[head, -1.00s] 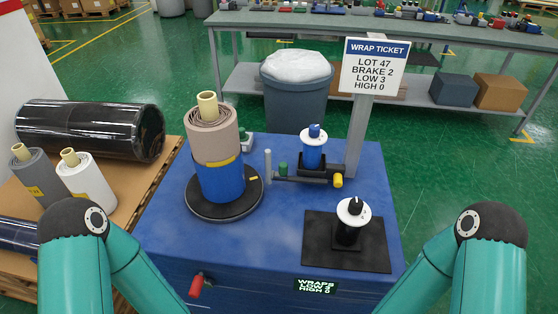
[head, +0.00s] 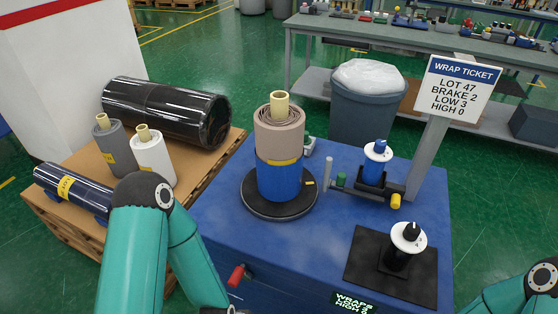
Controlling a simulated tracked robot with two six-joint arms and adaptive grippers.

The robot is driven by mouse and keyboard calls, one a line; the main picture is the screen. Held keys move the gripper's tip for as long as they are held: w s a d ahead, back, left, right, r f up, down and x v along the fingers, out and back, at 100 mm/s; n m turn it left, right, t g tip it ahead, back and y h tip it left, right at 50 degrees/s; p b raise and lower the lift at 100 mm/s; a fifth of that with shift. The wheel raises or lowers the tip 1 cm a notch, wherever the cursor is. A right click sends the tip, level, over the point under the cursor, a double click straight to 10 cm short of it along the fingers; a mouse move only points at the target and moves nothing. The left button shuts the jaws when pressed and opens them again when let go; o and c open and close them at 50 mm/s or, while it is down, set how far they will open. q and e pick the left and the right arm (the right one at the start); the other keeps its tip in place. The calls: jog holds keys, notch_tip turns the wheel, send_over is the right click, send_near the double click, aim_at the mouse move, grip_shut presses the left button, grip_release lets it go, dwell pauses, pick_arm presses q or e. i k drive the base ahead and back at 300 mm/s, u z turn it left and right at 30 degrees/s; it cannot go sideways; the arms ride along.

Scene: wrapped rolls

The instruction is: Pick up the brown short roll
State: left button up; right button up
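A brownish-taupe roll (head: 279,130) with a pale yellow core stands upright on the round black turntable (head: 254,205). Its lower part is wrapped or backed in blue (head: 279,181), with a yellow label at the join; I cannot tell whether these are one roll or two stacked. No other brown roll shows. Both my arms enter at the bottom, but neither gripper is in view.
A long black roll (head: 165,110) and a dark blue roll (head: 72,190) lie on the pallet. A bin (head: 367,105) stands behind.

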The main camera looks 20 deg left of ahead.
aim_at(280, 124)
jog(key=z, duration=0.7)
jog(key=k, duration=1)
jog(key=u, duration=0.9)
jog(key=i, duration=1.25)
